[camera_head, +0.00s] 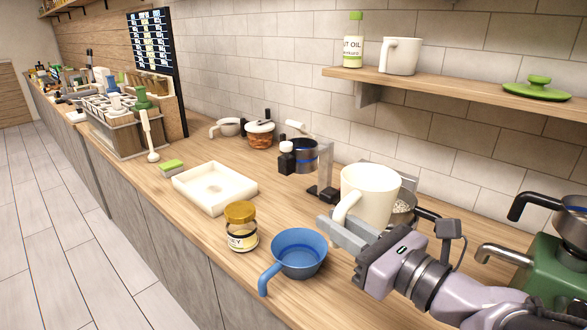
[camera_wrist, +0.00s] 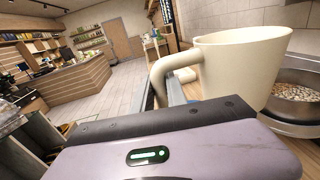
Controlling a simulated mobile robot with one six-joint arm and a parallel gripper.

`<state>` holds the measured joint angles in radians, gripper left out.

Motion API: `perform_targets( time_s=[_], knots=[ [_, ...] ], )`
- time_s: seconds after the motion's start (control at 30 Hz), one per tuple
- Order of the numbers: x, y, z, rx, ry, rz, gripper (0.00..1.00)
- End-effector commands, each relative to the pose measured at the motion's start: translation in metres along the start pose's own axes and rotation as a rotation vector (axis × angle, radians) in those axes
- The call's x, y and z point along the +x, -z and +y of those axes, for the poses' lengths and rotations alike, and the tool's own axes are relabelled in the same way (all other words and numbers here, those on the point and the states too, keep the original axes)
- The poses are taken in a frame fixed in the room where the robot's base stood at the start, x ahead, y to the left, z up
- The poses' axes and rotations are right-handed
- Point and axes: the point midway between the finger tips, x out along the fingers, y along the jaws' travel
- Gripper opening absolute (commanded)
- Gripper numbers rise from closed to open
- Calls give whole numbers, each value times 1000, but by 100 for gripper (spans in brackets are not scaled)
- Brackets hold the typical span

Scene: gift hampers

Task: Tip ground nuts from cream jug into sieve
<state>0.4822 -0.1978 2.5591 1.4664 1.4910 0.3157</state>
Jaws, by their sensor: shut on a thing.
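The cream jug (camera_head: 370,194) is held upright by its handle in my gripper (camera_head: 340,226), which is shut on it above the counter. In the wrist view the jug (camera_wrist: 243,65) fills the upper right, with its handle between the jaws; its inside is hidden. A round metal vessel (camera_head: 411,204) with a dark handle, likely the sieve, is partly hidden behind the jug. In the wrist view this metal vessel (camera_wrist: 292,108) is just right of the jug and holds pale brown bits. I cannot make out any mesh.
A blue handled bowl (camera_head: 298,253), a yellow-lidded jar (camera_head: 241,228) and a white tray (camera_head: 214,190) stand left of my gripper. A stand with a dark blue cup (camera_head: 301,156) is behind. A green machine (camera_head: 550,255) is at right; a shelf (camera_head: 450,87) hangs above.

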Motion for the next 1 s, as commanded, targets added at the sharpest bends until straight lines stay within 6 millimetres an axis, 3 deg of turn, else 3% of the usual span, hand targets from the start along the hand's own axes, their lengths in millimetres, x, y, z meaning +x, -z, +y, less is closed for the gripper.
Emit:
perform_targets(
  time_s=[0.27,0.67,1.0],
  knots=[
    [0,-4,0,0,0,0,0],
    [0,-54,1,-1,0,0,0],
    [0,-51,1,0,0,0,0]
  ],
)
